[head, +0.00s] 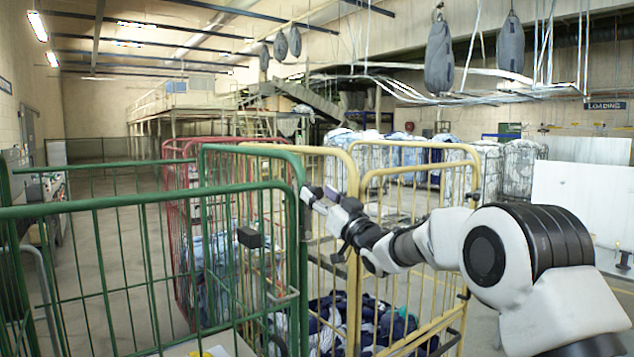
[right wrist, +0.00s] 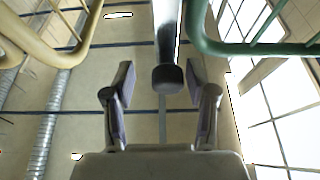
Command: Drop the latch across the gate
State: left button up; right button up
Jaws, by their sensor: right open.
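The green gate (head: 150,195) stands at the left and centre in the head view, its right end beside a yellow cage frame (head: 415,168). My right gripper (head: 320,194) is at the top of the gate's right post. In the right wrist view, the right gripper (right wrist: 162,102) is open. A dark bar with a black end knob, which looks like the latch (right wrist: 167,78), comes down from the top edge to between the fingertips. Gaps show on both sides of the knob. In the head view I cannot clearly make out the latch. My left gripper is out of view.
A small black block (head: 250,238) sits on the gate's bars. Dark blue cloth bags (head: 375,325) lie inside the yellow cage. A red cage (head: 183,180) stands behind the gate. Grey bags (head: 439,58) hang overhead. Open floor (head: 110,215) shows beyond the gate at left.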

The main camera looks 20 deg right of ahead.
jog(key=shift+w+a+r, duration=0.2)
jog(key=shift+r, duration=0.15)
jog(key=shift+s+a+r, duration=0.25)
jog(key=shift+s+a, duration=0.1)
jog(key=shift+s, duration=0.1)
jog(key=shift+c, duration=0.4)
jog(key=shift+w+d+f, duration=0.15)
jog(key=shift+w+d, duration=0.05)
jog(key=shift+w, duration=0.05)
grip_shut()
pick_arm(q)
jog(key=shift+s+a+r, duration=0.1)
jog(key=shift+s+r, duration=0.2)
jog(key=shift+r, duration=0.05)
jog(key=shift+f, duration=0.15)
pick_arm(e)
jog(key=shift+a+f, duration=0.1)
jog(key=shift+a, duration=0.05)
